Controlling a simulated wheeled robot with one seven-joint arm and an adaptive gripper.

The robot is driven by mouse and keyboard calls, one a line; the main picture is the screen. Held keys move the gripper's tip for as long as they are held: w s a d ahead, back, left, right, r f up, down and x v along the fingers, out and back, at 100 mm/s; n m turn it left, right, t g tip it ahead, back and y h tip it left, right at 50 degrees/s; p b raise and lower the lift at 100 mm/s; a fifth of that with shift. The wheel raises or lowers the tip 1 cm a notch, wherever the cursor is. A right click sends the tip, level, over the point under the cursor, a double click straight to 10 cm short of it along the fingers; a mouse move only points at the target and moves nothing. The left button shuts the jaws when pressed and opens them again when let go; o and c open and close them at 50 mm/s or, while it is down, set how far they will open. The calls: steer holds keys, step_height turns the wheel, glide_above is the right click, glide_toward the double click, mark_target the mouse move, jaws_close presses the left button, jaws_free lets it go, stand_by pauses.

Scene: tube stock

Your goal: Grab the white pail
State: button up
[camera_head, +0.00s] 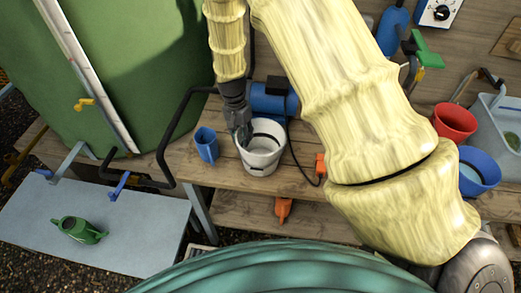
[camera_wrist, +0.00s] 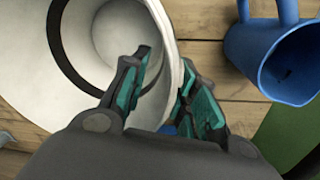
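The white pail (camera_head: 262,158) stands upright on the wooden bench in the head view, with a dark band or handle around it. My gripper (camera_head: 243,138) points down at its left rim. In the wrist view the pail (camera_wrist: 85,45) fills the upper left. My gripper (camera_wrist: 166,62) straddles the rim there: one finger is inside the pail, the other is outside, close to the wall. A gap shows between the inner finger and the wall, so the gripper looks open. Whether the outer finger touches the wall is hard to tell.
A blue cup (camera_head: 206,145) stands just left of the pail. A blue cylinder (camera_head: 272,98) is behind it, and a dark cable runs down its right side. A red pot (camera_head: 454,122) and a blue pot (camera_head: 479,170) are at the right. A green barrel (camera_head: 120,60) stands at the left.

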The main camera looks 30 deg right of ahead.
steer(key=shift+f, duration=0.3)
jaws_close()
steer(key=shift+r, duration=0.1)
